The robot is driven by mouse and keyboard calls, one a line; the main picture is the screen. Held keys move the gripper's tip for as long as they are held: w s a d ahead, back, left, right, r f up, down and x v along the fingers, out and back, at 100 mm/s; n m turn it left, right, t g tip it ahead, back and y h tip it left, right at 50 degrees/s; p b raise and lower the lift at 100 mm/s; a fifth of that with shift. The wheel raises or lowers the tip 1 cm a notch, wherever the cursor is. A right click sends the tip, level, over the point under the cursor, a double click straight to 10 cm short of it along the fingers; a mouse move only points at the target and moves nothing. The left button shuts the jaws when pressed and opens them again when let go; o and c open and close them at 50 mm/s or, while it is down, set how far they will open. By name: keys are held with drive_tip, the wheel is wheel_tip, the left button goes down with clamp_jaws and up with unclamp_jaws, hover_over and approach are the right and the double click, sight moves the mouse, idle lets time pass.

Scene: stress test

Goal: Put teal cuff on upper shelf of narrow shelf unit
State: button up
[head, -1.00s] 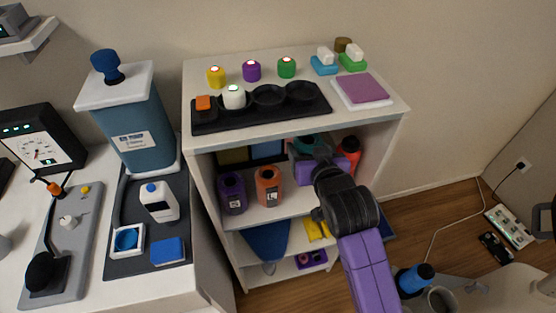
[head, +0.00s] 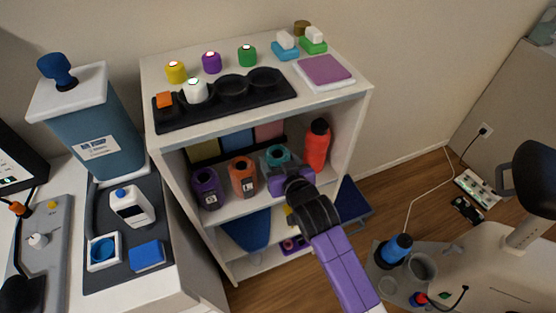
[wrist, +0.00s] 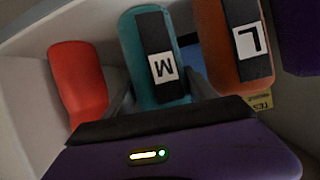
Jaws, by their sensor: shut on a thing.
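The teal cuff (wrist: 153,62), a rolled band with a black strip and a white label marked M, is between the fingers of my gripper (wrist: 163,97) in the wrist view. The gripper is shut on it. In the head view the teal cuff (head: 278,154) shows just beyond my gripper (head: 279,165), at the upper shelf (head: 225,210) of the narrow shelf unit (head: 362,115). I cannot tell whether the cuff touches the shelf board. An orange cuff (head: 243,177) marked L and a purple cuff (head: 207,188) stand in a row to its left.
A red bottle (head: 317,146) stands on the same shelf to the right of my gripper. Coloured boxes (head: 237,140) stand behind the cuffs. The unit's top holds a black tray (head: 225,103) and several small items. The lower shelf has a blue item (head: 247,229).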

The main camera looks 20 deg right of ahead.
drive_tip(key=o, duration=1.5)
drive_tip(key=shift+f, duration=0.1)
drive_tip(key=shift+r, duration=0.25)
drive_tip(key=s+r, duration=0.2)
drive_tip(key=s, duration=2.6)
drive_tip(key=shift+n+t+y, duration=0.4)
drive_tip(key=shift+n+t, duration=0.2)
drive_tip(key=shift+w+d+r+v, duration=0.15)
drive_tip(key=shift+r+v, duration=0.35)
drive_tip(key=shift+v, duration=2.15)
drive_tip(key=shift+w+d+r+v, duration=0.15)
drive_tip(key=shift+r+v, duration=0.4)
drive_tip(key=shift+v, duration=2.15)
drive_tip(key=shift+w+d+r+v, duration=0.15)
drive_tip(key=shift+r+v, duration=0.35)
drive_tip(key=shift+v, duration=2.15)
